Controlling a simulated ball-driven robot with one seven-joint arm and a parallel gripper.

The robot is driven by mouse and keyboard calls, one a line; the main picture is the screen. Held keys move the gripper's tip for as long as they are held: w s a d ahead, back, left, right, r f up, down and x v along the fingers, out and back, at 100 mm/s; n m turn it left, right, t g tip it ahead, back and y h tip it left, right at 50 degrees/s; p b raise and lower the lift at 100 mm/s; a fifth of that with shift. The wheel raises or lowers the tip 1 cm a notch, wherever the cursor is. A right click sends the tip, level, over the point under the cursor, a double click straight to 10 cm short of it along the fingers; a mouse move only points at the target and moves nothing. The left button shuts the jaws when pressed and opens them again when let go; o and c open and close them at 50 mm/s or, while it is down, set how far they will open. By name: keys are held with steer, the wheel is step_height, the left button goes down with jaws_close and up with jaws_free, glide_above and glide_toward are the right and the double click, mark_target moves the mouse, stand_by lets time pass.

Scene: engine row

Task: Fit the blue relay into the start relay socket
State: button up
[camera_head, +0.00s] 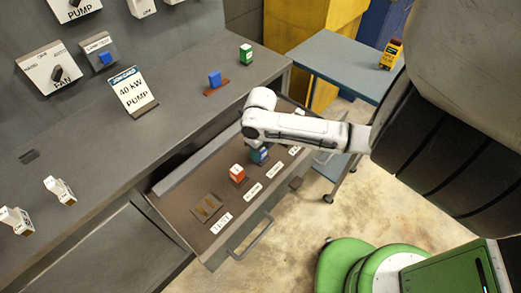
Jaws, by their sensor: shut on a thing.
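My gripper (256,145) points down into the open drawer under the bench, below the white wrist. It is shut on a small blue block, the blue relay (259,156). The wrist and fingers partly cover it, and I cannot tell whether it touches the drawer floor or a socket. In the drawer, a red relay with a white top (237,174) stands to its left. A flat brown plate (207,207) lies farther left, with nothing standing on it. The small white drawer labels are mostly too small to read, so I cannot tell which place is the start relay socket.
On the bench stand a blue block on a red-brown base (215,79), a green and white relay (246,54) and a "40 kW PUMP" sign (134,91). The drawer front (250,235) has a handle. A blue-grey side table (335,62) holds a yellow device (391,54).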

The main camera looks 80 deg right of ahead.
steer(key=shift+f, duration=0.25)
steer(key=o, duration=1.1)
steer(key=shift+r, duration=0.1)
step_height(320, 180, up, 12)
steer(key=shift+r, duration=0.2)
